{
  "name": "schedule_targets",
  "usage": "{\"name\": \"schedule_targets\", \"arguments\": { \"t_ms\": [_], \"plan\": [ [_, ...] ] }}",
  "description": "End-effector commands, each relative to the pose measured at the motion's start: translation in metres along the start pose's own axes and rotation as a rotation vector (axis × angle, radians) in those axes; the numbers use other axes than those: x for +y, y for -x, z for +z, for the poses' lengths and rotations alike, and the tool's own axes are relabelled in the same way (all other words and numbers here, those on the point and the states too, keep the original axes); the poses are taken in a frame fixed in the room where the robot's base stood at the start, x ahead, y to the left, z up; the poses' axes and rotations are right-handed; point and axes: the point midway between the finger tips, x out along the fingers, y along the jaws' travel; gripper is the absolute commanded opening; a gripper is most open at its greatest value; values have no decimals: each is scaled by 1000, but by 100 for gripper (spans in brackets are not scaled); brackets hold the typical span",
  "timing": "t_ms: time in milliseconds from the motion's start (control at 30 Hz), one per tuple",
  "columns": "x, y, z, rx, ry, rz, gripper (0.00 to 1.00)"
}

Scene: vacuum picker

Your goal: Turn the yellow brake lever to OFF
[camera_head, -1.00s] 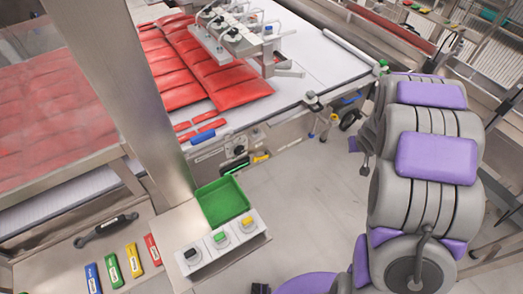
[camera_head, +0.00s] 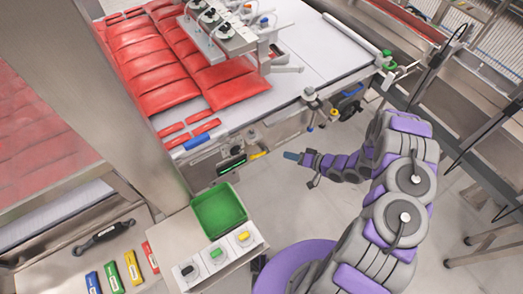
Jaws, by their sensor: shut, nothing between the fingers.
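The yellow brake lever (camera_head: 258,155) is a small yellow piece on the front side of the machine, to the right of a small green-lit panel (camera_head: 232,166). Its exact angle and any OFF mark are too small to read. My gripper (camera_head: 289,156), with a bluish tip, is at the end of my purple and grey arm. It is shut and empty, pointing left toward the machine. In the picture it is a short way to the right of the lever, with a visible gap between them.
The conveyor (camera_head: 325,55) carries red packs (camera_head: 150,70). A small yellow part (camera_head: 334,113) and a blue part (camera_head: 350,101) are on its corner. A green tray (camera_head: 220,210) and a knob box (camera_head: 217,256) stand in front, beside a metal post (camera_head: 115,90). Floor is open below my gripper.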

Motion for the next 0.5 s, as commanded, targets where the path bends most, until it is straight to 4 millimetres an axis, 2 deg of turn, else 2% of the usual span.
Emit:
{"name": "schedule_targets", "arguments": {
  "t_ms": [233, 500],
  "plan": [
    [-3, -22, 4, -2, -8, -19, 0],
    [-4, -73, 5, -3, -7, -17, 0]
  ]
}}
